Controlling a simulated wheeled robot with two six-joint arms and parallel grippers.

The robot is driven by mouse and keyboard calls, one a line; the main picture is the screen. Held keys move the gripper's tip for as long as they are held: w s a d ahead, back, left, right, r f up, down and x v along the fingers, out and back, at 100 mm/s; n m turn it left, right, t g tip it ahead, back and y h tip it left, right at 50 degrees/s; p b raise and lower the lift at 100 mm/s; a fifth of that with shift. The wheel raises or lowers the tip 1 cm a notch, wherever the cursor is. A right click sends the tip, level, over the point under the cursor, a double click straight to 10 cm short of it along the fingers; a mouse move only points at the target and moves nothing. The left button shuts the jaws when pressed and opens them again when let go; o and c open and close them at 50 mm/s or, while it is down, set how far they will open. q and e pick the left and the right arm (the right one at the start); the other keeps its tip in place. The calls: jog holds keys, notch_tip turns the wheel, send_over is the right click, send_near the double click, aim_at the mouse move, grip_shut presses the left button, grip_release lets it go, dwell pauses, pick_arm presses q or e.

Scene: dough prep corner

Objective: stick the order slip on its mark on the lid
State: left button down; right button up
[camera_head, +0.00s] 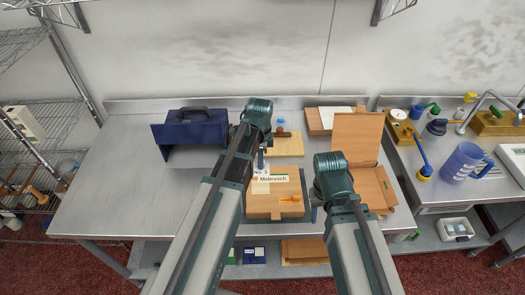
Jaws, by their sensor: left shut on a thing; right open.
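The order slip (273,178), a white label with printed text and a green edge, shows over the wooden box lid (262,205) in the middle of the table. My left gripper (262,160) is shut on the slip at its far edge. I cannot tell whether the slip touches the lid. A pale yellowish patch (259,188) shows beside the slip's lower left; I cannot tell whether it is the mark. My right gripper (314,212) is open at the lid's right edge, partly hidden by its own arm. A small orange piece (291,198) lies on the lid.
An open cardboard-coloured box (357,140) stands to the right. A dark blue case (195,128) is at the back left. A light board (287,145) lies behind the lid. The table's left front (120,200) is clear. A blue jug (463,163) stands on the right counter.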

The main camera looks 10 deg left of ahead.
pick_arm(q)
jog(key=shift+s, duration=0.15)
jog(key=shift+f, duration=0.15)
jog(key=b, duration=0.8)
send_over(260, 184)
notch_tip(260, 184, down, 8)
jog(key=shift+r, duration=0.2)
jog(key=shift+f+b, duration=1.1)
jog(key=shift+f, duration=0.05)
dwell(0.4)
jog(key=c, duration=0.8)
grip_release()
jog(key=shift+o, duration=0.2)
jog(key=shift+r, duration=0.1)
notch_tip(260, 184, up, 8)
jog(key=p, duration=0.8)
